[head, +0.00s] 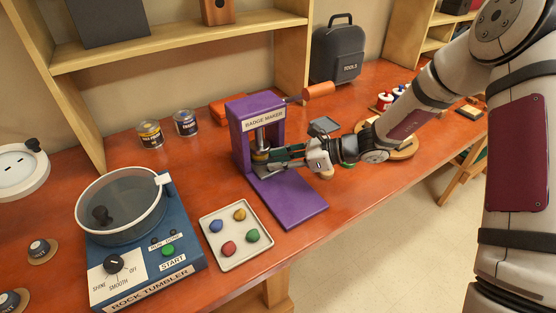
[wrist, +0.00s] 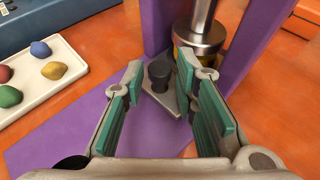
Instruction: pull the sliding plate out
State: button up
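The purple badge maker (head: 257,116) stands on the orange-red workbench, its flat purple base (head: 290,203) reaching toward the front. In the wrist view, the sliding plate (wrist: 152,104) is a small grey plate with a dark round knob (wrist: 160,73), low at the foot of the press. My gripper (wrist: 160,66) is open, with a finger on each side of the knob and narrow gaps showing. In the head view my gripper (head: 272,158) reaches in from the right and hides most of the plate. The metal press cylinder (wrist: 199,38) is just beyond the right finger.
The stone tray (head: 236,236) lies in front of the badge maker, left of its base. The rock tumbler (head: 146,262) is further left. Paint cans (head: 186,122) and a tools case (head: 337,52) stand behind. The front of the purple base is clear.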

jog(key=shift+a+f, duration=0.1)
jog(key=shift+a, duration=0.2)
grip_shut()
jog(key=s+d+p, duration=0.2)
jog(key=s, duration=0.1)
jog(key=s+d+p, duration=0.2)
jog(key=s+d, duration=0.1)
jog(key=s, duration=0.1)
jog(key=s+d+p, duration=0.2)
jog(key=s, duration=0.2)
jog(key=shift+s+d, duration=0.1)
jog(key=shift+d, duration=0.25)
jog(key=shift+s+d+f, duration=0.1)
jog(key=shift+s, duration=0.05)
grip_release()
